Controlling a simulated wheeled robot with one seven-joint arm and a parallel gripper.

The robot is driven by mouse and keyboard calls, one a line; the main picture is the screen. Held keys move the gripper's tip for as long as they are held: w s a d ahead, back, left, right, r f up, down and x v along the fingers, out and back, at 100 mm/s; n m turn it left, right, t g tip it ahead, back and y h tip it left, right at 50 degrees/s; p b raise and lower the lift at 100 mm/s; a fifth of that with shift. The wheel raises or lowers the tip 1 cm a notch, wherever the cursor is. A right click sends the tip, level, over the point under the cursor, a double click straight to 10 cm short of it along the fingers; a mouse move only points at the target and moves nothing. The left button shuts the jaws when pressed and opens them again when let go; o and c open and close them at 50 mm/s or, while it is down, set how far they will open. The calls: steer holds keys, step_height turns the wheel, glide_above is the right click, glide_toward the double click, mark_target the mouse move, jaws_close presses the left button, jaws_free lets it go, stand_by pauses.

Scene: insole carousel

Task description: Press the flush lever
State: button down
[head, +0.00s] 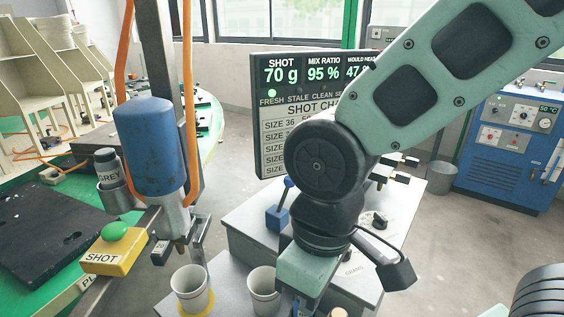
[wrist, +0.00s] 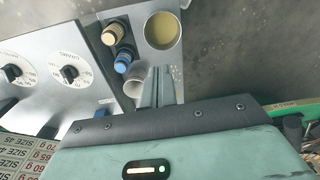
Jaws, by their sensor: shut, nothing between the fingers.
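A blue lever (head: 279,213) with a slanted stick and round knob stands on the grey console in the head view. I see no flush label, so I cannot tell whether it is the flush lever. In the wrist view, a blue-capped piece (wrist: 123,63) and a cream-capped piece (wrist: 116,34) stand on the grey surface, left of my fingers. My gripper (wrist: 158,78) is shut and empty in the wrist view, pointing toward this surface. In the head view, my arm and wrist hide the fingertips and part of the console.
Paper cups (head: 191,290) stand at the front, one under the blue dispenser (head: 150,145). A yellow shot button box (head: 112,250) is at left. A wide cup (wrist: 162,31) is close beyond my fingers. The display board (head: 287,120) stands behind the console (head: 243,229).

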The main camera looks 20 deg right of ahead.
steer(key=w+r+m+p, duration=0.1)
steer(key=w+r+p, duration=0.35)
steer(key=w, duration=0.55)
steer(key=w+r+p, duration=0.3)
steer(key=w+r, duration=0.2)
steer(key=w, duration=0.4)
steer(key=w+d+r+p, duration=0.1)
steer(key=w+d+p, duration=0.1)
steer(key=w, duration=0.6)
steer(key=w+d+r+m+p, duration=0.1)
steer(key=w+d+p, duration=0.1)
steer(key=w+d, duration=0.3)
steer(key=w, duration=0.3)
steer(key=shift+d+r+t, duration=0.15)
steer(key=shift+r+t, duration=0.15)
steer(key=shift+t, duration=0.1)
steer(key=p, duration=0.5)
glide_above(285, 196)
steer(key=w, duration=0.2)
steer(key=shift+s+f, duration=0.15)
steer(key=shift+f, duration=5.5)
